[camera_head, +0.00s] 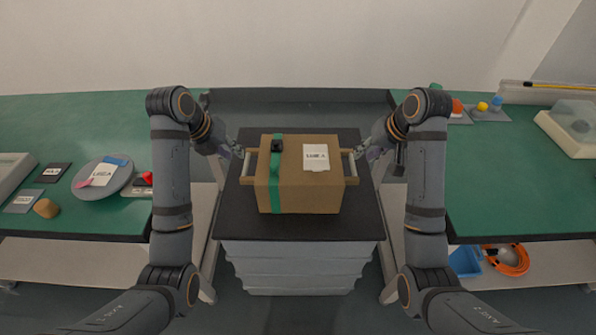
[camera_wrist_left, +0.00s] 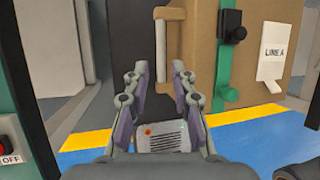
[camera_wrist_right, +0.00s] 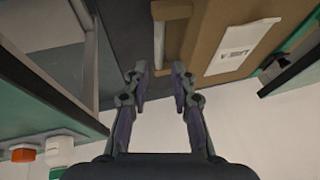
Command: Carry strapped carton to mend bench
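The strapped carton (camera_head: 305,190) is a brown box with a green strap (camera_head: 275,185), a black buckle (camera_head: 277,144) and a white label. It rests on a black-topped stand (camera_head: 330,229) between my arms. A bar handle sticks out at each side. My left gripper (camera_wrist_left: 159,72) is open, with the left handle (camera_wrist_left: 160,50) lined up between its fingers. My right gripper (camera_wrist_right: 160,70) is open, with the right handle (camera_wrist_right: 159,45) lined up between its fingers. I cannot tell whether any finger touches a handle. Which table is the mend bench is not clear.
A green table at left (camera_head: 100,222) holds a round grey plate (camera_head: 84,187), cards and a red button (camera_head: 147,177). A green table at right (camera_head: 510,200) holds a clear-covered case (camera_head: 573,127) and small coloured pieces. An orange coil (camera_head: 513,262) lies below it.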

